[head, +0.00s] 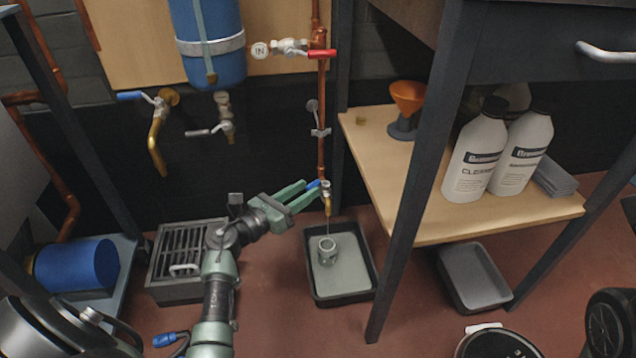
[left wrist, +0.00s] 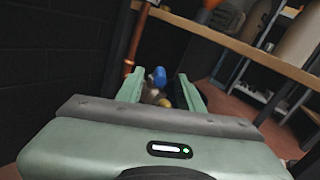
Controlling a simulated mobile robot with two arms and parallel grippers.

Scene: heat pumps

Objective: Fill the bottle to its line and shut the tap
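A small grey-looking bottle (head: 327,252) stands upright in a dark tray (head: 367,285) on the floor. Its line and water level are too small to make out. The brass tap (head: 327,200) is above it on a copper pipe, and a thin stream seems to run down from it into the bottle. The tap has a blue lever (head: 313,184). My left gripper (head: 313,191) is open at the lever. In the left wrist view, the blue lever (left wrist: 159,77) shows between the two spread fingers; contact cannot be told. My right gripper is out of view.
A wooden shelf (head: 510,215) with white bottles (head: 475,150) and an orange funnel (head: 407,95) stands to the right, its dark leg near the tray. A drain grate (head: 185,250) is left of the tray. A red-handled valve (head: 322,53) sits higher up the pipe.

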